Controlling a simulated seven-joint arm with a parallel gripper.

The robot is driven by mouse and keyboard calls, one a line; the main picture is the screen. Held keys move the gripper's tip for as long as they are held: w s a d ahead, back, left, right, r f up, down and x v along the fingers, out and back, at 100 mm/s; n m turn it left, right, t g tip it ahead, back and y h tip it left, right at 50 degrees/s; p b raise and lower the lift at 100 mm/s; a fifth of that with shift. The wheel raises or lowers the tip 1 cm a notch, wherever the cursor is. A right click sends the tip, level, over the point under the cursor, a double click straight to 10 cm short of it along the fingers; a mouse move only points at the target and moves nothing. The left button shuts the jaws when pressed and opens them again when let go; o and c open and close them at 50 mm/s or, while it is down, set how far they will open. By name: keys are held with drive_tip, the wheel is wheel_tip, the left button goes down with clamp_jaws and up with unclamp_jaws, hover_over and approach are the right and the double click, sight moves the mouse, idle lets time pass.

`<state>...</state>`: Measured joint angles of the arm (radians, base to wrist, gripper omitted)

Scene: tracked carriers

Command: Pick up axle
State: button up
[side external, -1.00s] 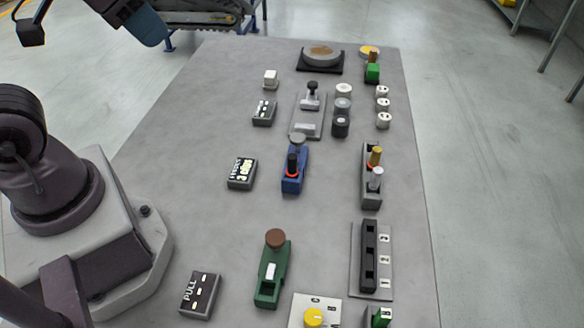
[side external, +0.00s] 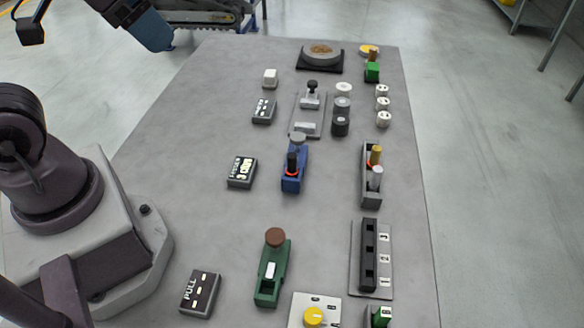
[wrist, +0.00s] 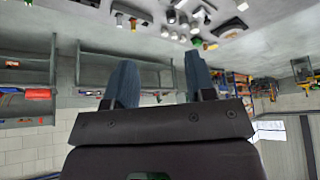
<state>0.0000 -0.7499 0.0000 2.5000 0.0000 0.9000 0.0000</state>
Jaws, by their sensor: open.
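No part is clearly marked as the axle, and I cannot tell which one it is. Candidates include the gold and silver pegs on a grey holder (side external: 365,196) at the right, and a dark peg with a red ring on a blue carrier (side external: 291,186) mid-table. A green carrier (side external: 266,291) with a brown round knob stands near the front. My gripper shows only in part at the upper left of the side view, above the table's far left and far from these parts. In the wrist view my gripper (wrist: 160,78) has two blue fingers apart, with nothing between them.
Dark label boxes (side external: 241,172) stand left of the carriers. A slotted black rack (side external: 369,256) lies at the right front. White and grey cylinders (side external: 341,105) and a black-based round dish (side external: 321,54) are farther back. The table's left middle is clear.

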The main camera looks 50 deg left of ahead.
drive_tip(key=n+g, duration=0.6)
drive_tip(key=n, duration=1.3)
approach(292, 155)
drive_tip(key=f, duration=1.1)
drive_tip(key=shift+s+f, duration=0.15)
drive_tip(key=shift+s, duration=0.05)
clamp_jaws()
